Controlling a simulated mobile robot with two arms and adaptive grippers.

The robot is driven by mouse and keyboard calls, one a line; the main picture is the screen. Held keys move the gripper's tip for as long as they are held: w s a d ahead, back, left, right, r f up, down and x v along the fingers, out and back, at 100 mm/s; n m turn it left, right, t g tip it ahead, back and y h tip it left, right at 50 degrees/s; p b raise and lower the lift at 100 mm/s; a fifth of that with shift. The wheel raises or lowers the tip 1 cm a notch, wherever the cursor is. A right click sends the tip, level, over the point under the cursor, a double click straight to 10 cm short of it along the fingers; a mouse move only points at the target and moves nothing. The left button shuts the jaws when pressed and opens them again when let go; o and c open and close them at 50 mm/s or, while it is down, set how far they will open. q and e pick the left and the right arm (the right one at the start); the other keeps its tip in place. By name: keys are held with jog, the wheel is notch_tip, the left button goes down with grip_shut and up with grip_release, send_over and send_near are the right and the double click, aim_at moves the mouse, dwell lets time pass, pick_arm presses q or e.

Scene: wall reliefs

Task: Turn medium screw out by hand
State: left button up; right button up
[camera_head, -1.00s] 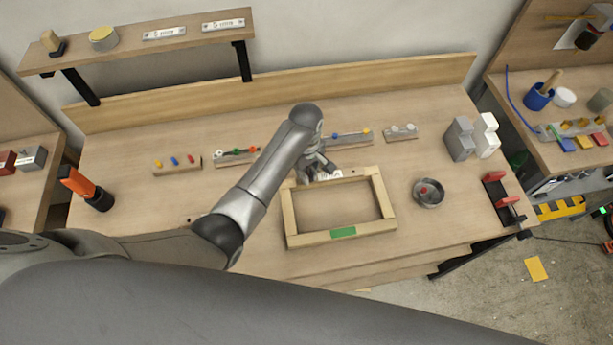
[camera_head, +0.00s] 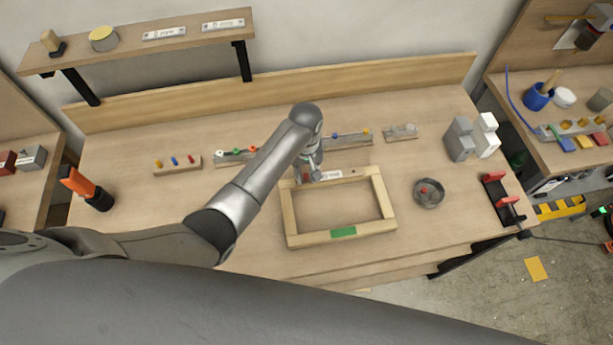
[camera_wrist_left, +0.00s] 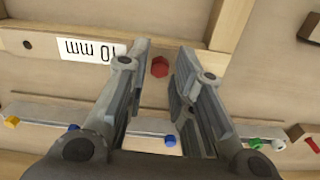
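A red hex screw head (camera_wrist_left: 160,67) shows in the left wrist view by the wooden frame's labelled far rail, next to a white "10 mm" label (camera_wrist_left: 91,49). My left gripper (camera_wrist_left: 157,55) is open, with one finger on each side of the red head and visible gaps between. In the head view my left gripper (camera_head: 312,173) points down over the far rail of the wooden frame (camera_head: 290,212), and the arm hides part of the rail. How deep the screw sits cannot be told. My right gripper is not in view.
Behind the frame stand strips with coloured screws (camera_head: 349,139) and a small block with pegs (camera_head: 177,164). An orange-handled tool (camera_head: 85,187) stands left. The table's front left is mostly clear.

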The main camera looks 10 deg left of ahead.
pick_arm(q)
jog(key=m, duration=0.7)
jog(key=shift+m, duration=0.4)
jog(key=m, duration=0.7)
grip_shut()
jog(key=n, duration=0.5)
